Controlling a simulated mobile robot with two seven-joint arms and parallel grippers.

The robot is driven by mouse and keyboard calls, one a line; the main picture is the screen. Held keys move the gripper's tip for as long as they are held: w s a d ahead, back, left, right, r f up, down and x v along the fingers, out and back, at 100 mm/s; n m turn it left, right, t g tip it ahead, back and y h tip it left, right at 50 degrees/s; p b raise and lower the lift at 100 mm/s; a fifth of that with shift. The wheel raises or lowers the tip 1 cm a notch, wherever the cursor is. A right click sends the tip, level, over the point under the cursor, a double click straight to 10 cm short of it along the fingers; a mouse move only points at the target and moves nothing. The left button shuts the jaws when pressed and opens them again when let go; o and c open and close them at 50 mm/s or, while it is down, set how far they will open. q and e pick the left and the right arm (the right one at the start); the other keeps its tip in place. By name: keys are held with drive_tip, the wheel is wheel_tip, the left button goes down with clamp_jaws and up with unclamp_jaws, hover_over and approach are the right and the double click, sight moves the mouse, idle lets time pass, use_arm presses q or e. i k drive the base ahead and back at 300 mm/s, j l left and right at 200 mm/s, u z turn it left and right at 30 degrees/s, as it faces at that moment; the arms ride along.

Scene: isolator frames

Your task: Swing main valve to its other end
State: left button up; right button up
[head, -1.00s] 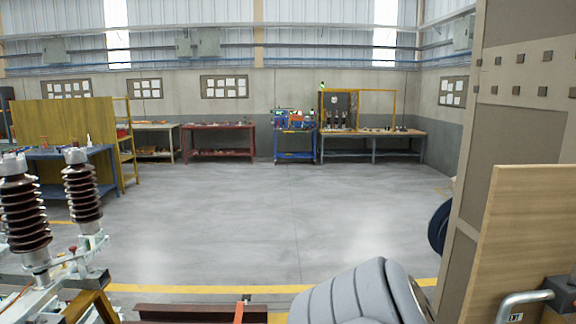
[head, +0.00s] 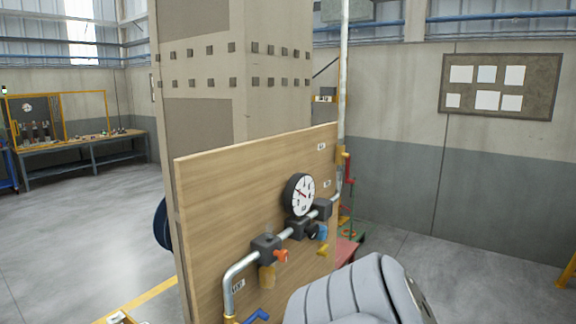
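A wooden board (head: 215,205) stands in front of a beige column and carries a pipe run (head: 236,272) with a round white gauge (head: 299,194). Several small valve handles show: an orange-red one (head: 281,256) beside a dark block, a blue one (head: 257,316) at the bottom edge, another blue one (head: 323,232) and a yellow one (head: 323,250) at the right. The labels are too small to read, so I cannot tell which is the main valve. A grey rounded part at bottom centre hides some of the lower board. Neither gripper is in view.
A beige column (head: 205,120) with square holes stands behind the board. A workbench (head: 85,150) stands far left. A notice board (head: 498,88) hangs on the right wall. Open floor (head: 80,225) lies left, and clear floor (head: 450,270) lies right.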

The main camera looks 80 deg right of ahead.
sight(347, 181)
drive_tip(key=z, duration=2.95)
